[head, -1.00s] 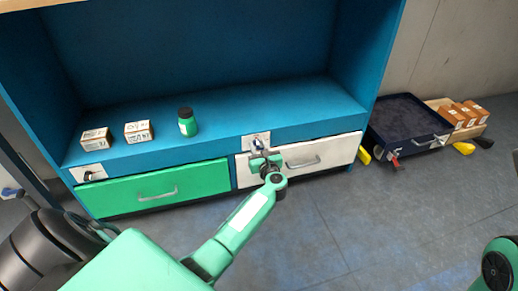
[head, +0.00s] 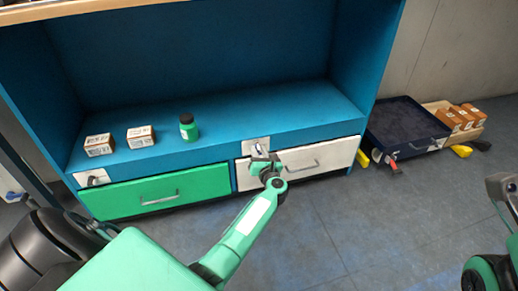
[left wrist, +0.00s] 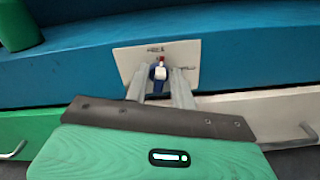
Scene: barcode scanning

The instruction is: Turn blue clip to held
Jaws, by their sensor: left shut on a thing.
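The blue clip (left wrist: 158,73) is small, with a red tip above it, on a white plate (left wrist: 190,58) fixed to the cabinet's blue front rail. My left gripper (left wrist: 160,82) is shut on the clip, one pale finger on each side. The fingers partly hide the clip and the lower plate. In the head view my left gripper (head: 262,168) reaches this plate (head: 255,146) above the white drawer. There the clip is too small to read its exact angle, and I cannot read the plate's marks. My right gripper cannot be made out.
The white drawer (head: 325,152) and green drawer (head: 150,205) are shut. A second plate (head: 92,178) sits above the green one. Two small boxes (head: 99,145) and a green jar (head: 188,130) stand on the shelf. A dark case (head: 405,120) lies right of the cabinet.

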